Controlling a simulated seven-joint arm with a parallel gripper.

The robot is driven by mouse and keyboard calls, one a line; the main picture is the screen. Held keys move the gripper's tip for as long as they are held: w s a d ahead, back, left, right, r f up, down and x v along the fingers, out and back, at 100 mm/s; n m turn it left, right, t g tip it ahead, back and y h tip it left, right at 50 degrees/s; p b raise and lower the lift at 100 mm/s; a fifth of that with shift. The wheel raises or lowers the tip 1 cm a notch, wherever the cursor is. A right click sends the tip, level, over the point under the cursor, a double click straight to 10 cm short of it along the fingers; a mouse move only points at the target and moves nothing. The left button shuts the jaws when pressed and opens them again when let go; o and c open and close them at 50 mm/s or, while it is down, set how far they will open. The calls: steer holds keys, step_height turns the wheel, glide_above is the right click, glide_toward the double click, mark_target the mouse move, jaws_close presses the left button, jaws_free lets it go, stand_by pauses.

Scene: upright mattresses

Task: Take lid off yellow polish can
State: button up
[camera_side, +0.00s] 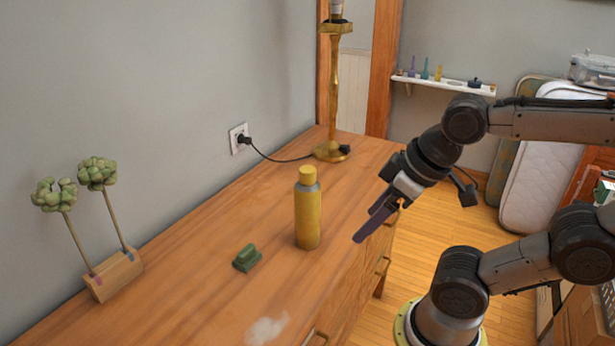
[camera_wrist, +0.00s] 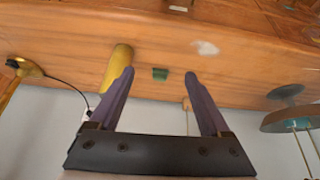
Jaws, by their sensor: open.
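The yellow polish can (camera_side: 308,215) stands upright on the wooden dresser top, with its yellow lid (camera_side: 307,175) on a grey shoulder. In the wrist view the can (camera_wrist: 116,66) shows behind and beside the left finger, which hides part of it; the lid cannot be made out clearly there. My gripper (camera_side: 372,222) is to the right of the can in the side view, near the dresser's front edge and apart from the can. In the wrist view my gripper's (camera_wrist: 160,75) two purple fingers are spread wide with nothing held between them.
A small green block (camera_side: 247,257) lies left of the can. A wooden holder (camera_side: 114,276) with two green-headed sticks stands at the far left. A brass lamp (camera_side: 331,150) and its cord are behind the can. A pale patch (camera_side: 267,329) marks the dresser top (camera_side: 190,290).

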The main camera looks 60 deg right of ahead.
steer(key=w+d+r+n+g, duration=0.1)
steer(key=w+r+n, duration=0.2)
steer(key=r+n, duration=0.35)
steer(key=w+d+r+n+g, duration=0.1)
steer(key=w+r+n+g, duration=0.1)
steer(key=r+n, duration=0.4)
steer(key=w+d+r+n+g, duration=0.25)
steer(key=w+d+n, duration=0.25)
steer(key=w, duration=0.4)
glide_above(308, 168)
steer(key=shift+m, duration=0.35)
steer(key=f, duration=0.7)
steer(key=s+f, duration=0.1)
steer(key=f, duration=0.2)
steer(key=shift+a+f, duration=0.15)
steer(key=shift+f, duration=0.05)
steer(key=shift+w+f, duration=0.25)
steer(key=shift+f, duration=1.25)
steer(key=shift+w+f, duration=0.2)
steer(key=shift+f, duration=1.25)
